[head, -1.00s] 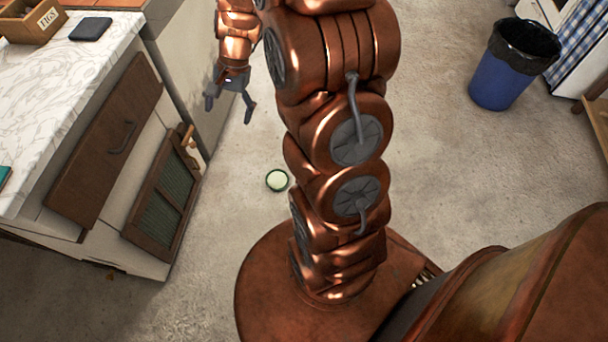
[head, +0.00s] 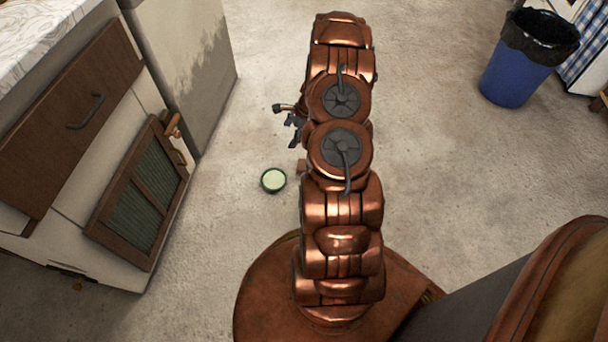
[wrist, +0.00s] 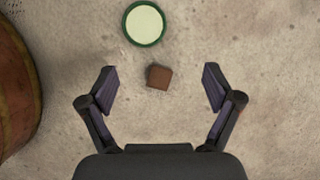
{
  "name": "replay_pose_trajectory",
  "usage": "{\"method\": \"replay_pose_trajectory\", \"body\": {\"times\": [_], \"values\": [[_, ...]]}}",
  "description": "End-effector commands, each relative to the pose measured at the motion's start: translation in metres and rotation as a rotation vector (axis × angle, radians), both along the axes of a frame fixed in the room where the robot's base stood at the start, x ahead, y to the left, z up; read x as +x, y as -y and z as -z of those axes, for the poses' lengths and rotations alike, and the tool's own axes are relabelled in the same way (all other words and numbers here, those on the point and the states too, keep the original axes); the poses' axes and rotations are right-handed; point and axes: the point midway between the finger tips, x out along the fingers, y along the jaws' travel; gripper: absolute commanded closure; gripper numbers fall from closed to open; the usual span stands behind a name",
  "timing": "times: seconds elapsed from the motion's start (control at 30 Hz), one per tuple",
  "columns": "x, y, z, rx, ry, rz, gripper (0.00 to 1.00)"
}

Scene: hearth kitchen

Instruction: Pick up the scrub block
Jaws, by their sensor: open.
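The scrub block, a small brown block (wrist: 159,77), lies on the floor in the wrist view. It shows between the fingertips of my gripper (wrist: 160,74), whose two dark fingers are spread wide apart with nothing between them in grip. The gripper is above the floor; its exact height over the block I cannot tell. In the head view the block (head: 302,167) is a small brown patch beside my arm, partly hidden by it. My gripper (head: 293,132) also shows there, partly behind the arm.
A round green-rimmed dish with a pale inside (wrist: 144,24) lies on the floor close to the block; it also shows in the head view (head: 273,180). A cabinet with a slatted door (head: 138,195) stands left. A blue bin (head: 515,75) stands far right. Floor between is clear.

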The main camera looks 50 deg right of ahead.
Motion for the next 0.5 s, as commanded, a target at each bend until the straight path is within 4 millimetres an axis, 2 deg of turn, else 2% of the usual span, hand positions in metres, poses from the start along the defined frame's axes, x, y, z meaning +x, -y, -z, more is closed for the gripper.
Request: {"method": "replay_pose_trajectory", "body": {"times": [0.03,0.1,0.2,0.3,0.5], "values": [[-0.007,0.013,0.036,0.007,-0.010,0.055,0.10],[-0.016,0.027,0.067,0.013,-0.026,0.127,0.10],[-0.028,0.044,0.104,0.021,-0.042,0.214,0.10],[-0.037,0.057,0.129,0.024,-0.052,0.278,0.10],[-0.046,0.066,0.153,0.030,-0.064,0.336,0.10]]}}
